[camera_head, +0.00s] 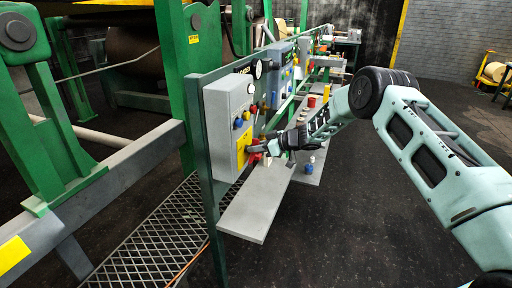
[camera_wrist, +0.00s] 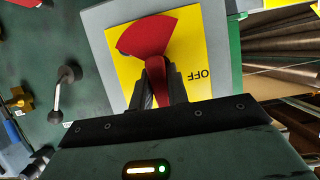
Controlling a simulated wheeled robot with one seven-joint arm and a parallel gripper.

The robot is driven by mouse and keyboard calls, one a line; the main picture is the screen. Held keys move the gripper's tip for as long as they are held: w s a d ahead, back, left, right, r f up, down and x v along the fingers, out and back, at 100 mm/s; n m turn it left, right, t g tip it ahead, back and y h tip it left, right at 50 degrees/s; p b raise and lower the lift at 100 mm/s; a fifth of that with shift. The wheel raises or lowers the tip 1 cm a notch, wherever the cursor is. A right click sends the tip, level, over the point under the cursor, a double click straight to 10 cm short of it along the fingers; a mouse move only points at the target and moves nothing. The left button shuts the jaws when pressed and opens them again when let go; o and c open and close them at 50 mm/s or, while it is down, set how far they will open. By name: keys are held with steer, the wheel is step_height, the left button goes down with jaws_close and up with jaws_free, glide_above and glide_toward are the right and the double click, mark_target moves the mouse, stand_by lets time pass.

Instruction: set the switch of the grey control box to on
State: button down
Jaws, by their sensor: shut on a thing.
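The grey control box (camera_head: 221,118) is mounted on a green post left of centre in the head view. Its yellow switch plate (camera_head: 243,147) is on the lower front. In the wrist view the yellow plate (camera_wrist: 200,45) shows the word OFF, upside down, right of my fingers. The red switch (camera_wrist: 146,36) has a fan-shaped part and a narrow handle running down between my fingers. My gripper (camera_wrist: 159,82) is shut on that handle. In the head view my gripper (camera_head: 262,148) is at the plate, partly hiding the red switch. Any ON label is not visible.
A grey shelf (camera_head: 258,205) runs below the box. More panels (camera_head: 281,70) continue along the green rail behind. Open floor lies to the right.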

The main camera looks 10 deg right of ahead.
steer(key=shift+d+f, duration=0.1)
steer(key=shift+f, duration=0.05)
steer(key=c, duration=1.4)
jaws_free()
steer(key=shift+o, duration=0.2)
steer(key=shift+s, duration=0.1)
steer(key=b+v, duration=0.5)
steer(key=v, duration=1.2)
steer(key=shift+r, duration=0.2)
steer(key=shift+d, duration=0.15)
